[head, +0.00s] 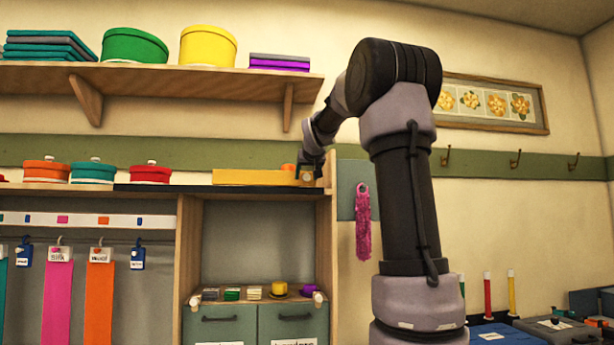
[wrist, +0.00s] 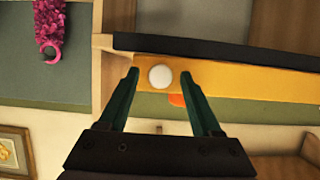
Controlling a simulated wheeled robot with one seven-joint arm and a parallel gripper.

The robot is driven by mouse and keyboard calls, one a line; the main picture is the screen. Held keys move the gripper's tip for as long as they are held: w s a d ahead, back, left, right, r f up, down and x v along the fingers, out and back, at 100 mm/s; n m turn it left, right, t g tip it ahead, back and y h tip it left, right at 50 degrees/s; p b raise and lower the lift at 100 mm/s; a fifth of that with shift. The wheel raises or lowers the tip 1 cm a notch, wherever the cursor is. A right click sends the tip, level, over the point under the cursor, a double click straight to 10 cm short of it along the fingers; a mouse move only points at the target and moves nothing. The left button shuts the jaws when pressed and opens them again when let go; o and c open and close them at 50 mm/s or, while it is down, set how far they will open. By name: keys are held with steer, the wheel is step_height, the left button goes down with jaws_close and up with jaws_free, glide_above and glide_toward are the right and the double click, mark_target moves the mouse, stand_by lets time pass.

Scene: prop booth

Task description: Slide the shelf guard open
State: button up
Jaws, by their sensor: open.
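The shelf guard is a long yellow panel (head: 250,177) standing along the front of the cabinet top, at its right part. In the wrist view the yellow panel (wrist: 240,84) runs right from between my fingers and carries a round white knob (wrist: 160,77). My gripper (wrist: 159,74) is open, with one green finger on each side of the knob. I cannot tell whether either finger touches it. In the head view my gripper (head: 310,172) is at the guard's right end, small and partly hidden by my arm.
A dark rail (wrist: 210,48) runs along the guard. An orange object (wrist: 177,100) is partly hidden behind the guard. Lidded pots, one red (head: 150,174), stand to the left on the same top. A pink duster (head: 363,222) hangs at the right. A wooden shelf (head: 180,82) is above.

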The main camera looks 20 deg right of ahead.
jaws_close()
stand_by(1.3)
